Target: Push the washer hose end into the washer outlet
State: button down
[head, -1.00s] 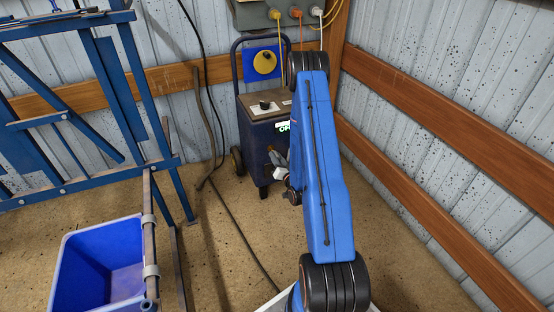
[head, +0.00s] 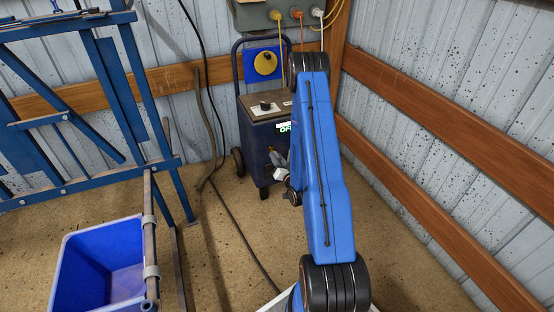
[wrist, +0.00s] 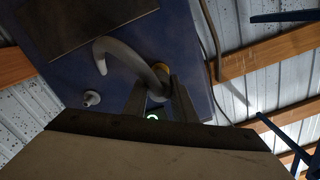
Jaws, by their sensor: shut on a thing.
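The washer, a dark blue wheeled box (head: 262,137), stands against the back wall. It fills much of the wrist view as a dark blue panel (wrist: 70,75). A grey hose (wrist: 128,53) curves over that panel to my gripper (wrist: 160,88). My gripper is shut on the hose near its end, close to the panel. The tip of the hose end is hidden by the fingers. A yellowish ring shows partly behind the fingers; I cannot tell whether the hose end is in the outlet. In the head view my arm covers part of the washer's right side.
A small pale round fitting (wrist: 91,98) sits on the panel beside the hose. A blue metal frame (head: 100,110) and a blue bin (head: 100,270) stand at left. A dark cable (head: 235,225) crosses the floor. Wooden rails (head: 430,140) line the right wall.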

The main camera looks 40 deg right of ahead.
jog(key=shift+x, duration=1.85)
jog(key=c, duration=1.4)
grip_release()
jog(key=v, duration=1.2)
jog(key=shift+d, duration=0.1)
